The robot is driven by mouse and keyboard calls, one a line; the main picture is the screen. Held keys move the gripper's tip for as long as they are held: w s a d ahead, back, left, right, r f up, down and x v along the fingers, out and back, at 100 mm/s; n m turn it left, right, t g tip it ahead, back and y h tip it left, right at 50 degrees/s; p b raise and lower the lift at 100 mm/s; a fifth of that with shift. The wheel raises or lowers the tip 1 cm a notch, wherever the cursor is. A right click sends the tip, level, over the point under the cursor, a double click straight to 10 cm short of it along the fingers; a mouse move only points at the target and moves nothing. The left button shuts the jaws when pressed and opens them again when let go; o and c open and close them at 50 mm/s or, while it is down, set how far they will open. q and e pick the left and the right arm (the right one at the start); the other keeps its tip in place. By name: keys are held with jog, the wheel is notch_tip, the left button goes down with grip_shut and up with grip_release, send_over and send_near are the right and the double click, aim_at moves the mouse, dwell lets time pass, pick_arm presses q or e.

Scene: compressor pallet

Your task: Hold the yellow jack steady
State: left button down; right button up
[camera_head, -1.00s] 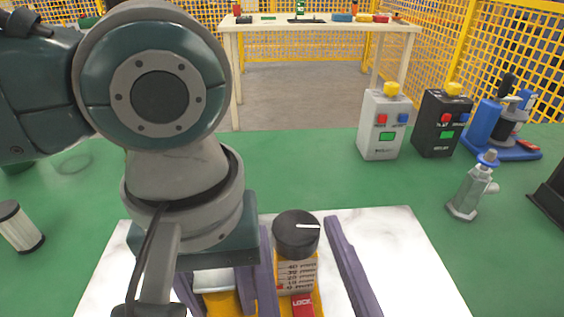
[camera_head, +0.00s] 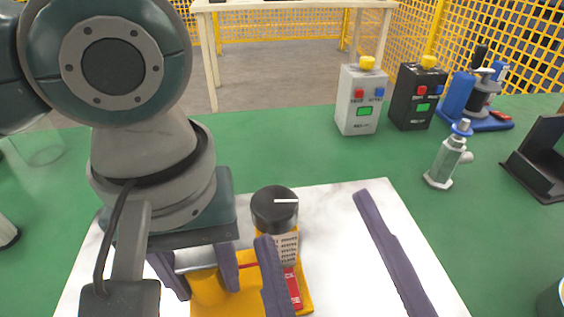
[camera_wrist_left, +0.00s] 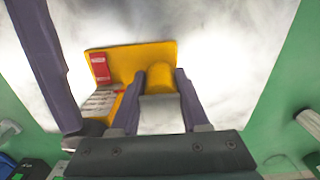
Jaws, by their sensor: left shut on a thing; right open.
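The yellow jack (camera_head: 302,291) stands on a white marbled plate (camera_head: 335,225). It has a black dial (camera_head: 275,207) with a white mark, a printed scale and a red lock label (camera_head: 292,286). My left gripper (camera_head: 212,293) is shut on the jack's yellow cylinder (camera_wrist_left: 160,78), one finger on each side in the left wrist view. My left arm hides the plate's left part.
Behind stand a grey button box (camera_head: 361,100), a black button box (camera_head: 416,98) and a blue device (camera_head: 478,100). A metal valve (camera_head: 448,155) and a black stand (camera_head: 545,160) are at right. Green table (camera_head: 280,150) is clear behind the plate.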

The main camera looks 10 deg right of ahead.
notch_tip(320, 180, up, 6)
jog(key=w+d+n+g+y, duration=0.2)
jog(key=w+n+y, duration=0.1)
jog(key=n+y, duration=1.65)
jog(key=n+g+h, duration=0.5)
jog(key=n+g, duration=1.1)
jog(key=n, duration=1)
send_near(275, 209)
jog(key=shift+m+y, duration=0.25)
jog(key=a, duration=0.2)
jog(key=w+a, duration=0.1)
jog(key=a, duration=0.2)
jog(key=w+a+f, duration=0.1)
jog(key=a, duration=0.1)
jog(key=shift+a, duration=0.25)
grip_shut()
